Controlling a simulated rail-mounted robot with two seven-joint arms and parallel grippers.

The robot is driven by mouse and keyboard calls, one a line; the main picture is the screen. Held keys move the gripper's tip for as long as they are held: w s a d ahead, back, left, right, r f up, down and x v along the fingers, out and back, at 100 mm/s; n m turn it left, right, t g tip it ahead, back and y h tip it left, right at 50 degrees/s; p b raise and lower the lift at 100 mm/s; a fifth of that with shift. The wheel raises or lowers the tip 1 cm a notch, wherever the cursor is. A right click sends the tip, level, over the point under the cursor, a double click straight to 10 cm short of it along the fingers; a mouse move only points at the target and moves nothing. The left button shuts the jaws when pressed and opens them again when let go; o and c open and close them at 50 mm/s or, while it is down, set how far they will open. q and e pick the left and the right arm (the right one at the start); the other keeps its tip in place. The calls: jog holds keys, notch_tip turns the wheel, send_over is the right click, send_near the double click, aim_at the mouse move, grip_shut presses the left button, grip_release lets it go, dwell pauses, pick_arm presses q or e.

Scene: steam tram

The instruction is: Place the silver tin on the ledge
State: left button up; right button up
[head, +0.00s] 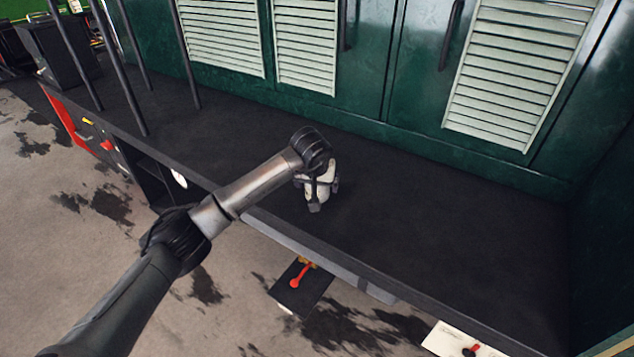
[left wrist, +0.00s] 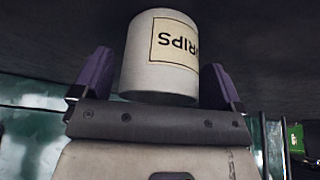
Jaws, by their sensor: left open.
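My left gripper (head: 324,197) is low over the black ledge (head: 440,235) in the head view, near its front edge. In the left wrist view the left gripper (left wrist: 160,85) is open, with one purple finger on each side of a pale silver-white tin (left wrist: 150,50). The tin has a cream label with dark lettering that appears upside down. The fingers are close beside the tin; I cannot tell whether they touch it. In the head view I cannot clearly separate the tin from the pale gripper body. My right gripper is not in view.
Green cabinet doors with pale louvres (head: 515,65) rise behind the ledge. Black posts (head: 122,65) stand at its left end. Below the front edge are a dark panel with a red handle (head: 297,283) and a white panel (head: 465,340). The ledge's right part is clear.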

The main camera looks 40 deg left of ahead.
pick_arm(q)
jog(key=p+v, duration=0.2)
jog(key=v, duration=1)
jog(key=shift+p, duration=0.4)
